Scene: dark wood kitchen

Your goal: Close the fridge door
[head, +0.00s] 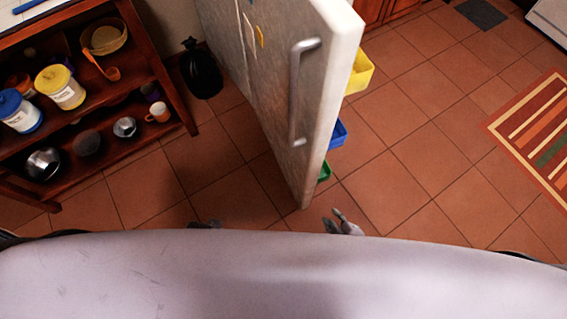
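The fridge door (272,75) stands open in the middle of the head view, a pale panel with a vertical grey handle (295,90) on its left face. Yellow (359,72), blue (338,133) and green (324,171) bins show on its right side. The fridge body is not clearly in view. My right gripper (343,222) is low in the picture, just right of the door's lower end, its fingers apart with nothing between them. My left gripper (206,224) barely shows above my body's edge, left of the door; its fingers are mostly hidden.
A dark wood shelf (150,55) with jars, bowls and cups stands at the left. A black vase or bag (200,68) is on the floor between shelf and door. A striped rug (540,130) lies at the right. The tiled floor (430,150) right of the door is clear.

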